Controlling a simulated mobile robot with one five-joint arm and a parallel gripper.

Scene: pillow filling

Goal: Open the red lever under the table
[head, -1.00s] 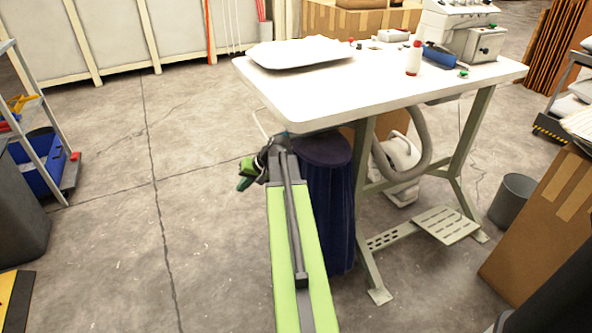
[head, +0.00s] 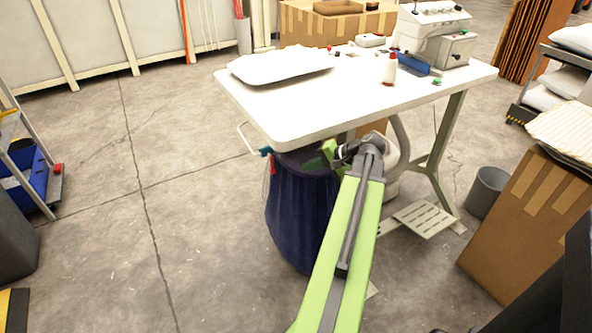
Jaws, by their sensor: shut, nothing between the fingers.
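The white table (head: 300,115) stands in the middle of the head view. Under its near left corner a small red piece (head: 271,165), probably the lever, shows below a blue-teal fitting (head: 266,152). A thin pale bar (head: 246,139) sticks out left beside it. My gripper (head: 308,161) is under the table's front edge, right of the red piece and apart from it, in front of the top of a dark blue bag (head: 295,215). It points left and is shut and empty. Its fingertips are small and hard to make out against the bag.
The table's metal legs and footplate (head: 425,219) stand to the right, with a grey bin (head: 487,192) beyond. A cardboard box (head: 525,225) is at right. A shelf rack (head: 28,165) with a blue crate stands at left. The floor between rack and bag is clear.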

